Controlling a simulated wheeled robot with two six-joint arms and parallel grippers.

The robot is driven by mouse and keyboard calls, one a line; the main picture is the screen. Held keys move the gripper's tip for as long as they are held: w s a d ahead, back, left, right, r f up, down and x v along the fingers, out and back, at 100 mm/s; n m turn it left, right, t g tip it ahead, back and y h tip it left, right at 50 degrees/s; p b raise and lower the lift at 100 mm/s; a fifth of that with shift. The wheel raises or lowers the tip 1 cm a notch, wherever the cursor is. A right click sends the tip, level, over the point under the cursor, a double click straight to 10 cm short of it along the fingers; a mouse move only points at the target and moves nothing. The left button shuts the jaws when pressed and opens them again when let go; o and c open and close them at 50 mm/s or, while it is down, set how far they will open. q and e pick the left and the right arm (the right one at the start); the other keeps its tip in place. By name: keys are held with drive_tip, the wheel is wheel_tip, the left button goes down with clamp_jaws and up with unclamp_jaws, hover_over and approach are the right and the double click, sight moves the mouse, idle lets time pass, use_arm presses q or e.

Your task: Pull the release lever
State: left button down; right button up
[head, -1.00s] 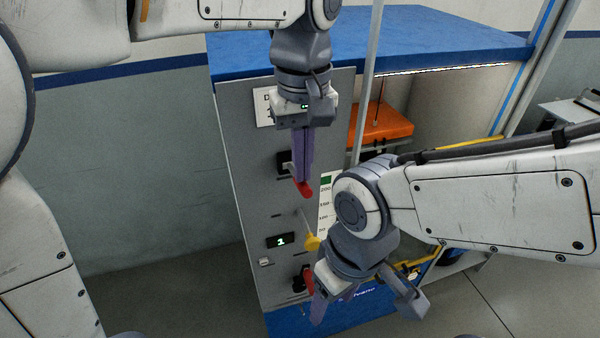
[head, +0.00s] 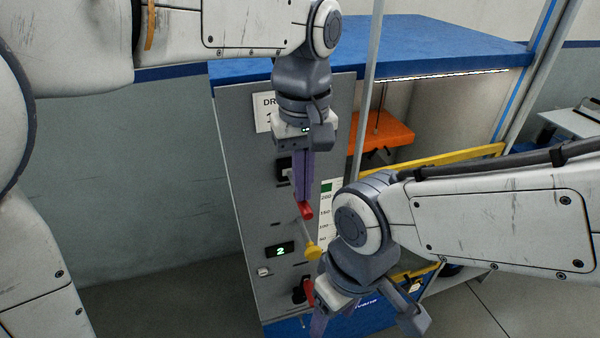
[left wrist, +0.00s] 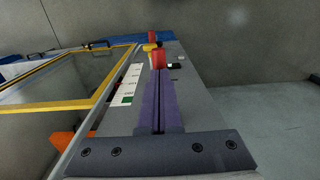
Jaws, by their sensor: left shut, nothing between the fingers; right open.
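A grey control panel (head: 237,180) carries several levers, and none has a readable release label. An upper lever with a red tip (head: 306,210) lies right at the fingertips of my left gripper (head: 302,198), which is shut and empty. The red tip also shows beyond the shut purple fingers in the left wrist view (left wrist: 159,58); contact cannot be told. A yellow-knobbed lever (head: 313,251) sits just below. A lower red handle (head: 309,292) is beside my right gripper (head: 331,316), which is open; its fingers are partly hidden and cut off by the frame.
A small display (head: 280,250) reads 2. A printed scale (head: 325,215) with a green patch is partly behind my right arm. The floor at left is clear.

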sight(306, 206)
use_arm(q)
wheel_tip(306, 206, up, 8)
drive_tip(key=s+p, duration=0.1)
drive_tip(key=p, duration=0.5)
drive_tip(key=shift+s+d+f, duration=0.2)
drive_tip(key=shift+s+d, duration=0.05)
drive_tip(key=shift+s, duration=0.15)
drive_tip(key=s+a+f+m+b, duration=0.1)
drive_tip(key=s+f+m+b, duration=0.1)
drive_tip(key=f, duration=0.5)
drive_tip(key=s+a+f+m+b, duration=0.2)
drive_tip(key=s+f+m, duration=0.3)
drive_tip(key=f, duration=0.3)
drive_tip(key=s+a+f+m+h+b, duration=0.1)
drive_tip(key=s+a+f+m+b, duration=0.1)
drive_tip(key=s+f+m+b, duration=0.2)
wheel_tip(306, 206, down, 3)
drive_tip(key=shift+s+a+f, duration=0.15)
drive_tip(key=shift+s+a, duration=0.05)
drive_tip(key=shift+s, duration=0.65)
